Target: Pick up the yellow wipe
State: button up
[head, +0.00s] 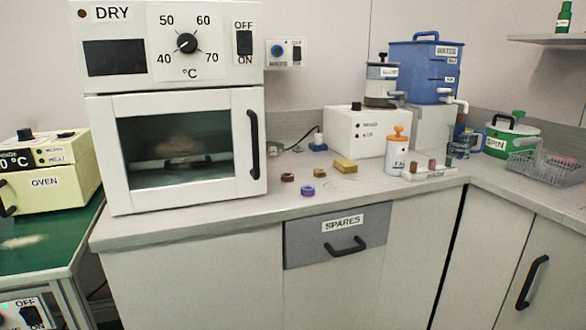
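A small flat mustard-yellow block (345,166) lies on the grey counter, in front of the white box with a knob. It is the closest match to the yellow wipe, but I cannot tell whether it is cloth. Nothing covers it. My gripper is not in view.
Small ring-like or nut-like pieces, one brown (287,177), one purple (307,191) and one ochre (320,172), lie left of the block. A white dispenser bottle (398,155) with an orange top stands to its right. The DRY oven (180,150) bounds the left side.

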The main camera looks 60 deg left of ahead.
aim_at(344, 166)
jog(key=u, duration=1.8)
